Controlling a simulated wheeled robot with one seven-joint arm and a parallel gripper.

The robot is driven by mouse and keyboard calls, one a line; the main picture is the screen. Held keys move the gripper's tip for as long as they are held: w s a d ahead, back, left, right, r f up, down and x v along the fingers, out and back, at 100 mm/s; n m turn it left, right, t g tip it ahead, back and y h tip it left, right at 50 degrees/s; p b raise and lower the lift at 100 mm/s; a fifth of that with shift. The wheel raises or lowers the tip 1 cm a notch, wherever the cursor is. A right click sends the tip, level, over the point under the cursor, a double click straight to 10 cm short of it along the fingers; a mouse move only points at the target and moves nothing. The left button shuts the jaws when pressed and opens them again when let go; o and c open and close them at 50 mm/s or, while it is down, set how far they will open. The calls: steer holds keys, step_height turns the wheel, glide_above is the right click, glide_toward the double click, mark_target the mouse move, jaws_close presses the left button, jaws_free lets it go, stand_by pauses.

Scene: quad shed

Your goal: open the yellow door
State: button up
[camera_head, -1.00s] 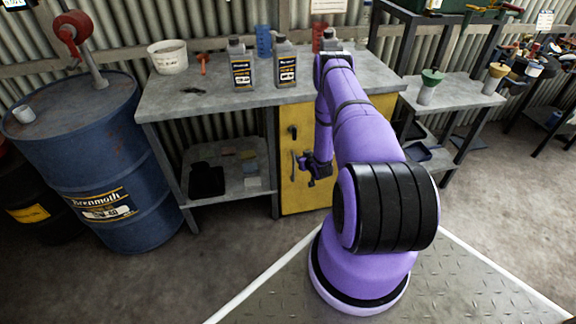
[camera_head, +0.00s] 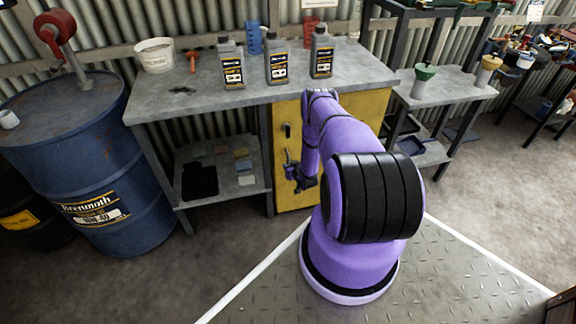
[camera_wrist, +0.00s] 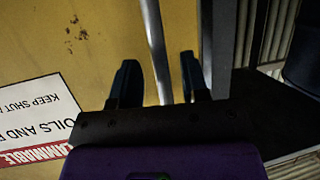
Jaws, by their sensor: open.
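The yellow door (camera_head: 291,198) is the front of a cabinet under the workbench and looks shut. A small dark fitting (camera_head: 287,131) sits high on it. A vertical metal bar handle (camera_wrist: 157,50) stands off the door in the wrist view. In the wrist view my gripper (camera_wrist: 161,78) is open, with one finger on each side of the bar. I cannot tell whether either finger touches it. A white and red sign (camera_wrist: 38,122) on the yellow surface reads partly "KEEP SHUT".
The workbench (camera_head: 190,104) has several bottles on top. A blue drum (camera_head: 105,175) stands left, with an open shelf (camera_head: 228,184) between it and the door. Bare floor lies in front of the shelf. A smaller grey table (camera_head: 450,90) stands right.

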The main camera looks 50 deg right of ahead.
steer(key=shift+x, duration=1.25)
jaws_close()
